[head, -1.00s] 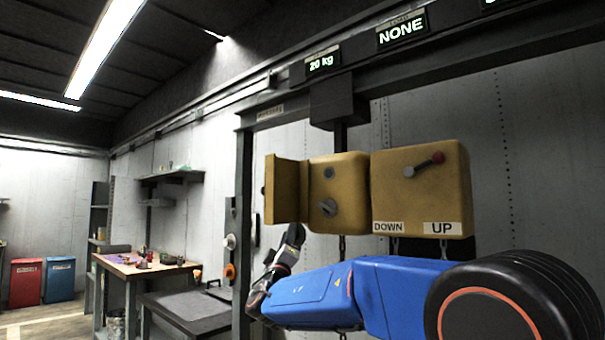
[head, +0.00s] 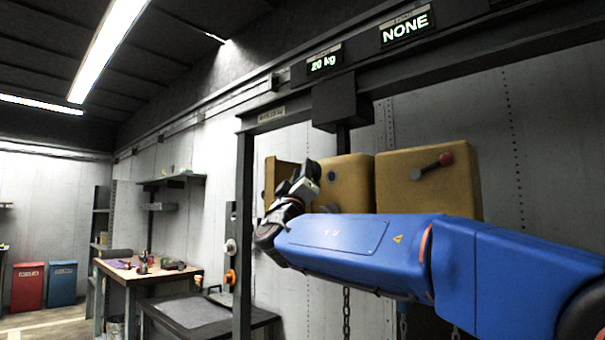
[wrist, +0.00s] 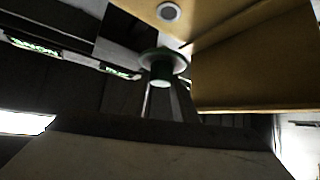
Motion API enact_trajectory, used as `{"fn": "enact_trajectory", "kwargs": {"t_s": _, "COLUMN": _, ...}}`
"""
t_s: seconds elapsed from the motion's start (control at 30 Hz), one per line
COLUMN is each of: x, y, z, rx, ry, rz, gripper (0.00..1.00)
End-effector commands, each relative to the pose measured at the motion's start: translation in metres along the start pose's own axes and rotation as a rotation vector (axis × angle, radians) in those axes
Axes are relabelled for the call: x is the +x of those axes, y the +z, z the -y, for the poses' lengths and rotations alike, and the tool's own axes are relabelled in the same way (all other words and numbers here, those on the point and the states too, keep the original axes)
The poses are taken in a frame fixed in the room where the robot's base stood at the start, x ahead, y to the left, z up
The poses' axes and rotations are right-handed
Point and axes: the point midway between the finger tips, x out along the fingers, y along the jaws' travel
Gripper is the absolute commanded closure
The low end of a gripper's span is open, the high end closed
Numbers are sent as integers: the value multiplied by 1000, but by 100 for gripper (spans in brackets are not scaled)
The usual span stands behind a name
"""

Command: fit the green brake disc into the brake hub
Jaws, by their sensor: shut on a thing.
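In the wrist view the green brake disc (wrist: 163,62), with a pale face, a green rim and a short green stem, is at the tips of my gripper (wrist: 161,88). My gripper is shut on it by the stem. A round pale hub-like fitting (wrist: 169,12) on the yellow box lies beyond the disc, apart from it in the picture. I cannot tell surely that it is the brake hub. In the head view my gripper (head: 310,176) is in front of the left yellow box (head: 350,172), beside a round grey fitting (head: 331,177). The disc cannot be made out there.
An open yellow door (head: 270,183) stands left of my gripper. The right yellow box (head: 425,185) carries a red-knobbed lever (head: 432,166). A steel post (head: 244,230) and a workbench (head: 140,273) stand to the left.

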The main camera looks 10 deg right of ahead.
Motion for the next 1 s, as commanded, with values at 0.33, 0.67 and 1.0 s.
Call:
{"fn": "enact_trajectory", "kwargs": {"t_s": 0.33, "x": 8, "y": 10, "z": 0, "rx": -1, "ry": 1, "rz": 1, "gripper": 100}}
{"fn": "enact_trajectory", "kwargs": {"t_s": 0.67, "x": 25, "y": 30, "z": 0, "rx": -2, "ry": 1, "rz": 1, "gripper": 100}}
{"fn": "enact_trajectory", "kwargs": {"t_s": 1.0, "x": 36, "y": 43, "z": 0, "rx": 0, "ry": 0, "rz": 0, "gripper": 100}}
